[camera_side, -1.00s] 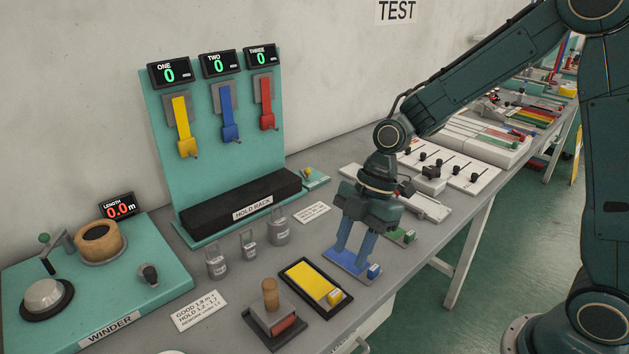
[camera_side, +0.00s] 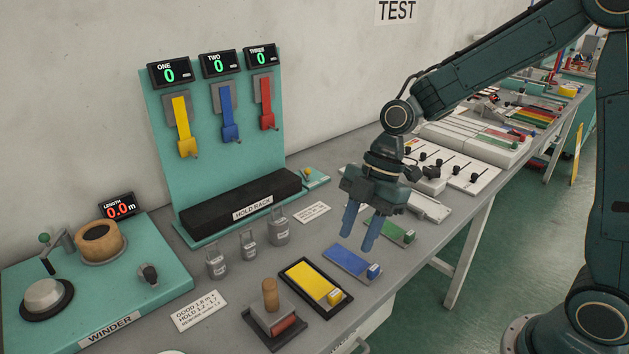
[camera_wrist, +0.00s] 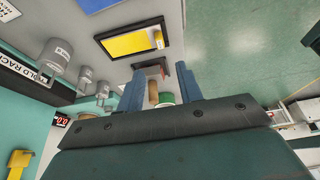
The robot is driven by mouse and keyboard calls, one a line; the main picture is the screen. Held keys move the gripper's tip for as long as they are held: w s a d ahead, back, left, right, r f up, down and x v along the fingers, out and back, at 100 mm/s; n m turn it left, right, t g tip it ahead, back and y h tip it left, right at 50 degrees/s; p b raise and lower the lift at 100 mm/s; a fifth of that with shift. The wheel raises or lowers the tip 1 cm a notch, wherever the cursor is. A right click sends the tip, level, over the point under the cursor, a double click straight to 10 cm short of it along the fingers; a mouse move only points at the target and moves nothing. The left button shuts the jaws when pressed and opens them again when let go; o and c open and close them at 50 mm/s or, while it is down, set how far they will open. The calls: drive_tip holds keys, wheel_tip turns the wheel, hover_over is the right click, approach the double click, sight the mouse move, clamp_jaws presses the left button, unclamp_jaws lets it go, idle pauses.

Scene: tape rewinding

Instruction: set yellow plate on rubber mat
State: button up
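The yellow plate (camera_side: 311,281), with a small yellow block at one end, lies flat on the black rubber mat (camera_side: 286,292). The mat's dark border shows around it. In the wrist view, the yellow plate (camera_wrist: 122,44) and the mat (camera_wrist: 104,54) show near the top. My gripper (camera_side: 357,237) is open and empty. It points down in the air above the table, by the blue plate and to the right of the yellow plate. Its two blue fingers (camera_wrist: 157,90) stand apart in the wrist view.
The blue plate (camera_side: 345,260) and green plate (camera_side: 393,231) lie on the table to the right. A wooden-handled stamp (camera_side: 271,298) stands left of the mat. Several grey weights (camera_side: 249,245) stand near the hold rack (camera_side: 240,205). The winder (camera_side: 130,290) is far left.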

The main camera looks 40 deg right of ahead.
drive_tip(key=s+d+r+m+t+h, duration=0.2)
drive_tip(key=s+d+r+m, duration=0.2)
drive_tip(key=s+r+m, duration=0.2)
drive_tip(key=s+d+r+m+t+h, duration=0.2)
drive_tip(key=s+d+r+m, duration=0.3)
drive_tip(key=s+m, duration=0.6)
drive_tip(key=shift+s+r+m+t, duration=0.2)
drive_tip(key=shift+r+m+t, duration=0.35)
drive_tip(key=shift+t, duration=0.25)
drive_tip(key=shift+o, duration=0.2)
drive_tip(key=shift+d, duration=0.1)
